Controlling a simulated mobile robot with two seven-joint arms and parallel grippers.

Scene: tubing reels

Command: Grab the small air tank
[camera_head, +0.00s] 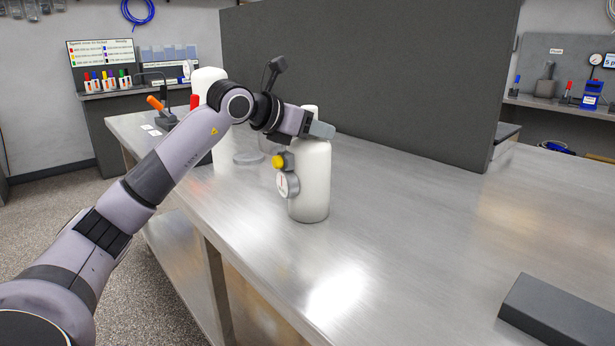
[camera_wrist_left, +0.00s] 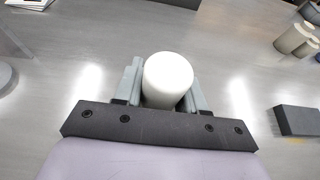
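The small air tank (camera_head: 310,185) is a white upright cylinder with a narrow neck, a round gauge (camera_head: 288,184) and a yellow knob (camera_head: 278,161). It stands on the metal workbench in the head view. My left gripper (camera_head: 318,129) is at its top, with one grey finger in front of the neck. In the left wrist view, the tank's white rounded top (camera_wrist_left: 168,78) lies between the fingers of my left gripper (camera_wrist_left: 167,92), close to both. Whether they grip it cannot be told. My right gripper is in neither view.
A second white tank (camera_head: 222,152) stands behind my left arm on the metal workbench (camera_head: 420,240). A tall dark panel (camera_head: 370,70) runs along the bench's back. A dark grey block (camera_head: 562,312) lies at the front right. The bench between the tank and block is clear.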

